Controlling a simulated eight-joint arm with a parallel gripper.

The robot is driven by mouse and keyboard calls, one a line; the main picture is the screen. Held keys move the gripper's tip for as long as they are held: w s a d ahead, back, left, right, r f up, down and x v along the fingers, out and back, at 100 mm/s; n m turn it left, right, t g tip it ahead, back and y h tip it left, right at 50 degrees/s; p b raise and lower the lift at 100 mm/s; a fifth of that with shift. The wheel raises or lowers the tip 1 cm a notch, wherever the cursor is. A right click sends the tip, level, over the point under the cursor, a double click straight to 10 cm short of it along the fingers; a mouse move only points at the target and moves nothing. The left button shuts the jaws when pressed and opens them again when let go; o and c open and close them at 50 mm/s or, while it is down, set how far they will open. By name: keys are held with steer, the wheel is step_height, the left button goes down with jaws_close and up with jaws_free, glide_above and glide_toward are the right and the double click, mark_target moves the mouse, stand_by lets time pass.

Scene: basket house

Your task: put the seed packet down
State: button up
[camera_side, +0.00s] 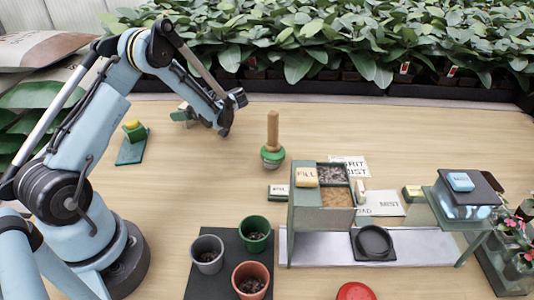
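My arm reaches over the back left of the wooden table, and my gripper (224,128) points down near the table top. Its fingers are small and dark here, and I cannot tell whether they are open or shut. A small green and pale item (183,114), possibly the seed packet, is just left of my gripper, partly behind my arm. I cannot tell whether it touches the gripper or the table. No other thing can be clearly read as a seed packet.
A green dibber-like tool with a wooden handle (272,135) stands right of my gripper. A yellow-topped item on a green plate (131,147) is at left. A divided bin (322,215), several pots on a dark mat (226,283) and a glass-sided stand (462,215) lie nearer.

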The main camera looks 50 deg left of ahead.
steer(key=shift+o, duration=0.4)
steer(key=shift+w+d+r, duration=0.1)
steer(key=shift+r, duration=0.1)
steer(key=v, duration=0.7)
steer(key=shift+d+r, duration=0.15)
steer(key=shift+r, duration=0.05)
steer(key=s+d+r+m+t+h, duration=0.2)
steer(key=s+d+m+t+h, duration=0.1)
steer(key=d+m, duration=0.4)
steer(key=s+d+r+m+t+h, duration=0.3)
steer(key=s+d+m+t+h, duration=0.1)
steer(key=d+m, duration=0.4)
steer(key=s+d+r+m+t+h, duration=0.3)
steer(key=d+m+t+h, duration=0.2)
steer(key=d+m, duration=0.2)
steer(key=d, duration=0.2)
steer(key=shift+s+d, duration=0.2)
steer(key=shift+d, duration=0.15)
